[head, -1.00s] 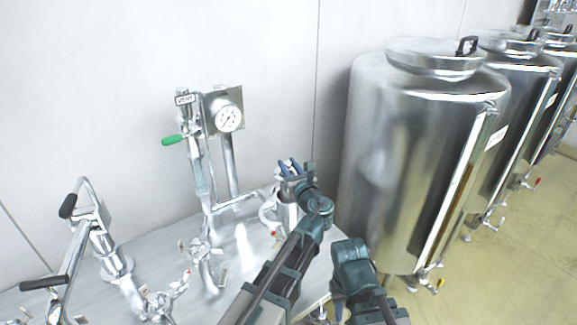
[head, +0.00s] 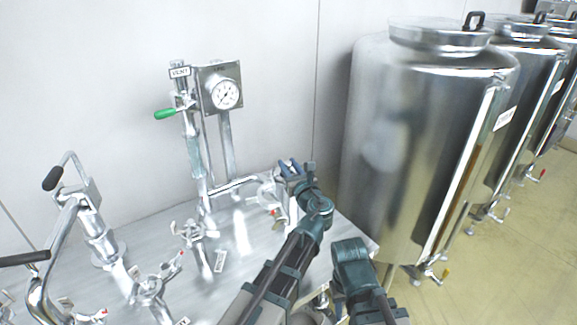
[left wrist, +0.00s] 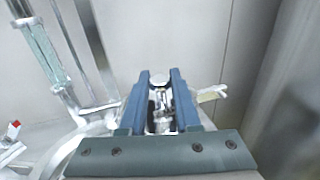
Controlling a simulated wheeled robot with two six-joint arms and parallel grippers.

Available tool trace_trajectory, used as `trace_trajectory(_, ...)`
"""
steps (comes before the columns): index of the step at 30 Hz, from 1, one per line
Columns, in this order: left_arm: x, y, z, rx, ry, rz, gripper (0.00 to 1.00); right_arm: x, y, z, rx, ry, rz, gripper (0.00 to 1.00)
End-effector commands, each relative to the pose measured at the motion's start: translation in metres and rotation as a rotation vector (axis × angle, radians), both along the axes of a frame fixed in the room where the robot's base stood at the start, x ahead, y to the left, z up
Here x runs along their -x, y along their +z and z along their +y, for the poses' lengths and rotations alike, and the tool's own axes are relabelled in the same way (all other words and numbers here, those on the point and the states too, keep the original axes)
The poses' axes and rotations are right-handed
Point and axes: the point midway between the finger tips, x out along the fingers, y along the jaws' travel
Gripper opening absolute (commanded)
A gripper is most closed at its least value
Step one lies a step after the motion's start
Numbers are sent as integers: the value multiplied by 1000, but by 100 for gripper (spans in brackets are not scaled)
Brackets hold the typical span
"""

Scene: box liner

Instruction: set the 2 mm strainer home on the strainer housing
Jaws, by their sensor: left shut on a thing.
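My left gripper (head: 290,168) is over the right part of the steel table, beside the bent pipework. In the left wrist view its two blue fingers (left wrist: 163,88) are shut on a shiny metal part (left wrist: 160,101). Only a little of that part shows between the fingers, and I cannot tell from its shape whether it is the 2 mm strainer. A pale tab (left wrist: 212,93) sticks out to the right of the fingers. I cannot single out the strainer housing; the pipework by the gripper is partly hidden by my arm.
A gauge (head: 225,94) and a green-handled valve (head: 165,114) stand on upright pipes left of the gripper. Black-handled pipework (head: 95,225) and small valves are at the left on the steel table (head: 240,240). A large steel tank (head: 400,150) stands close at the right.

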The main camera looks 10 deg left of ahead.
Motion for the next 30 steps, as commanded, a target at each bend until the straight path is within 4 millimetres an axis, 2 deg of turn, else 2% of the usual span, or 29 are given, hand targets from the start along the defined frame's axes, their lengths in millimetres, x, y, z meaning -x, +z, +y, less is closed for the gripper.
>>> trace_trajectory(29,0,-9,0,-1,0,0,0,0,-9,0,0,0,0,39)
trace_trajectory(30,0,-8,0,-2,0,-1,36,0,-8,0,0,0,0,39)
